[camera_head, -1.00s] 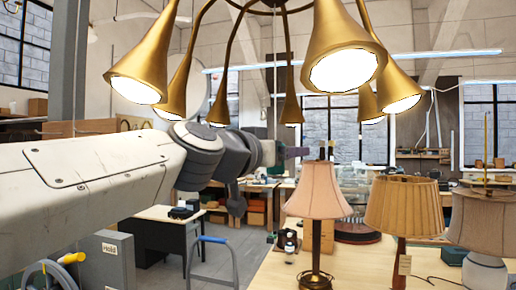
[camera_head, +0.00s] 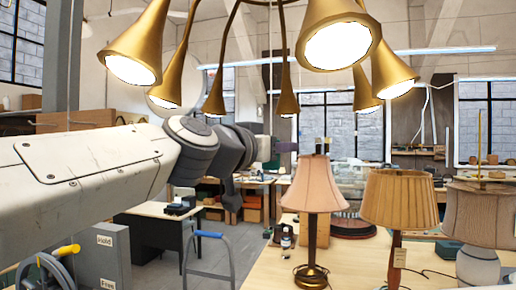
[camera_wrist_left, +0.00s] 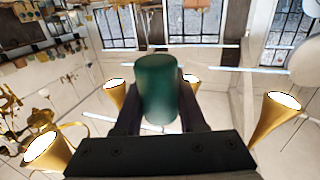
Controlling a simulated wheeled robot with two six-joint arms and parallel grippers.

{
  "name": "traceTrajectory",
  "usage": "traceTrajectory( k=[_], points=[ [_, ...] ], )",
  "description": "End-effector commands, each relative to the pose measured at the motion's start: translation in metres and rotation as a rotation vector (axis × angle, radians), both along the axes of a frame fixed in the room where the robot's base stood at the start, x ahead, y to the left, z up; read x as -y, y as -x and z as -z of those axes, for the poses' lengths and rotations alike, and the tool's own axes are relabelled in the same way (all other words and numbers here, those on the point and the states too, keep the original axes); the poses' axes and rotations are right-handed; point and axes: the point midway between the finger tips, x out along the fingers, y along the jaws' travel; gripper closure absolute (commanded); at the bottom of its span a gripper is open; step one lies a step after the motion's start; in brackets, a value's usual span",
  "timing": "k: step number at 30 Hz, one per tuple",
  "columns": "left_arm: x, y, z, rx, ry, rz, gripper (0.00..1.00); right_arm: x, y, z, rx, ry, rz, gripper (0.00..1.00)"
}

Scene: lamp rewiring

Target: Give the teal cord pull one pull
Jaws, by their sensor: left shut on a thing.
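The teal cord pull (camera_wrist_left: 158,90) is a dark teal cylinder between the two fingers of my left gripper (camera_wrist_left: 160,103) in the left wrist view. The gripper is shut on it. In the head view my left gripper (camera_head: 285,148) is small and partly hidden by its own wrist, below the brass chandelier (camera_head: 340,38). A thin pale cord (camera_head: 271,70) runs down from the chandelier toward the gripper. The chandelier's cone shades are lit. My right gripper is not in view.
A workbench (camera_head: 350,262) at the right holds a pink-shaded lamp (camera_head: 312,185), a pleated tan lamp (camera_head: 400,203) and a grey-beige lamp (camera_head: 482,218). A blue-topped stand (camera_head: 209,235) and grey cabinet (camera_head: 104,255) stand lower left. Floor shows between them.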

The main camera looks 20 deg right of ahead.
Motion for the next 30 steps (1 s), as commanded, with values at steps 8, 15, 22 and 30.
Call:
traceTrajectory(
  k=[8,15,22,30],
  points=[
    [0.0,0.0,0.013,-0.001,-0.001,0.0,1.0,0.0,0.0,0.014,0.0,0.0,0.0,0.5],
    [0.0,0.0,0.01,-0.001,-0.002,0.0,1.0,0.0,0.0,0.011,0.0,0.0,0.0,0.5],
    [0.0,0.0,-0.001,-0.002,-0.002,0.0,1.0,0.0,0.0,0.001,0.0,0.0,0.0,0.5],
    [0.0,0.0,-0.013,-0.002,-0.002,0.0,1.0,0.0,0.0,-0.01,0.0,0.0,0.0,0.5]
  ],
)
